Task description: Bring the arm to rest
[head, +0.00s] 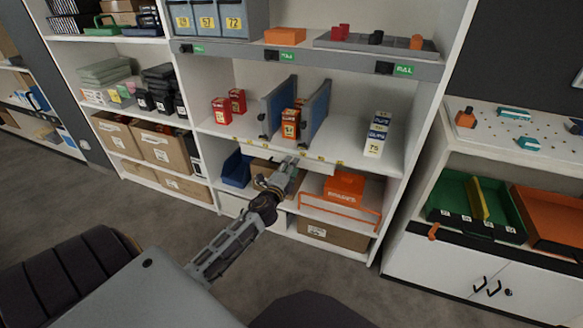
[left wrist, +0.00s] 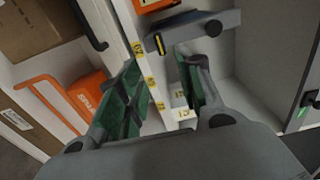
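My left arm reaches from the lower left toward the shelf in the head view. Its gripper (head: 286,172) is in front of the shelf edge below the blue dividers. In the left wrist view the gripper (left wrist: 160,82) has its two green-padded fingers spread apart with nothing held between them. The shelf's front edge with yellow labels (left wrist: 140,55) shows beyond the fingers. My right gripper is not in view.
Blue dividers (head: 314,112) flank red-orange boxes (head: 290,122) on the shelf. Red boxes (head: 221,110) stand left, a white-blue stack (head: 377,135) right. Below are a blue bin (head: 236,168) and an orange box (head: 344,187). The grey floor (head: 330,265) in front is open.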

